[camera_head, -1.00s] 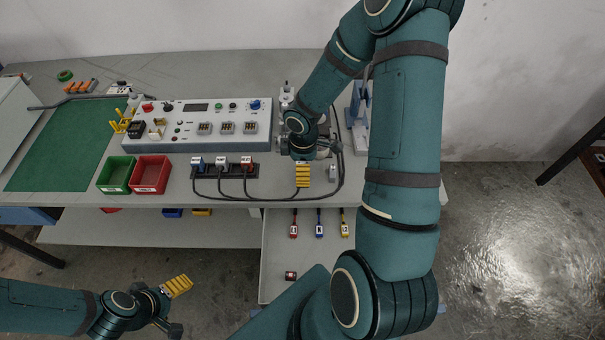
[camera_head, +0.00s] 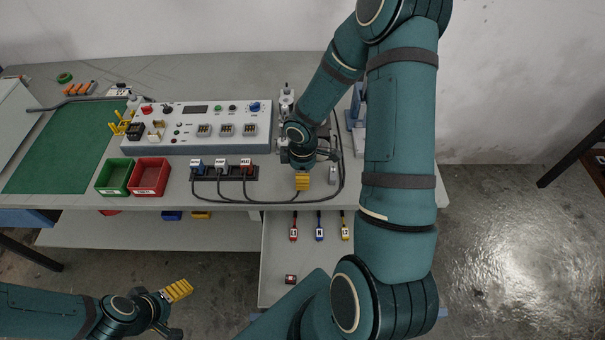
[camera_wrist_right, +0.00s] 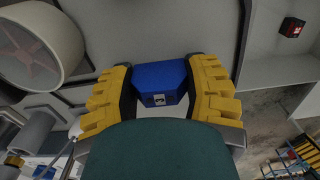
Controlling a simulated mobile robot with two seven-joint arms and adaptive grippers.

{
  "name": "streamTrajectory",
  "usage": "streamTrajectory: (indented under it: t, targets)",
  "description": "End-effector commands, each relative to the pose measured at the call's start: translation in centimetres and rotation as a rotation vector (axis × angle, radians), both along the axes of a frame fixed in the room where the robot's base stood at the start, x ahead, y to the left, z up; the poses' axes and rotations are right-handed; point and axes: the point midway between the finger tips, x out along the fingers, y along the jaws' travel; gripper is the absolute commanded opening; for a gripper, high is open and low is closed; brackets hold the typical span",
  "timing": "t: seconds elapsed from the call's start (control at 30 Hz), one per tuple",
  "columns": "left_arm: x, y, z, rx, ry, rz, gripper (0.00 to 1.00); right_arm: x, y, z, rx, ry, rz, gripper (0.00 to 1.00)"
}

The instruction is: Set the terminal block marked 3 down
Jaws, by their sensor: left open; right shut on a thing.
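My right gripper (camera_head: 303,182) is shut on a blue block (camera_wrist_right: 160,80) with a small white label. In the right wrist view the block sits between both yellow fingers, above a grey surface. In the head view my gripper hides the block near the bench's front edge, right of the cable connectors. I cannot tell whether the block touches the bench. My left gripper (camera_head: 175,312) is open and empty, low at the left, away from the bench.
The grey control box (camera_head: 183,141) stands left of my right gripper. Cabled connectors (camera_head: 221,167) sit in front of it, and a black cable loops around my right gripper. A small grey piece (camera_head: 332,175) lies just right. A red block (camera_head: 290,279) lies in the open drawer below.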

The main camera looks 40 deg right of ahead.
Motion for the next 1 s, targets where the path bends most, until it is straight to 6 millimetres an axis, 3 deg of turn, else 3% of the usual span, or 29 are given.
streamTrajectory:
  t: [0.53,0.83,1.0]
  targets:
    - [0.8,0.1,2.5,0.004,-0.019,0.015,0.78,0.0,-0.1,8.8,-0.001,-0.003,-0.001,0.27]
    - [0.9,0.2,2.7,0.005,-0.02,0.017,0.78,0.0,0.1,9.9,0.001,-0.001,-0.004,0.27]
    - [0.9,0.2,2.5,0.004,-0.02,0.015,0.78,0.7,1.7,9.7,0.004,-0.001,-0.074,0.27]
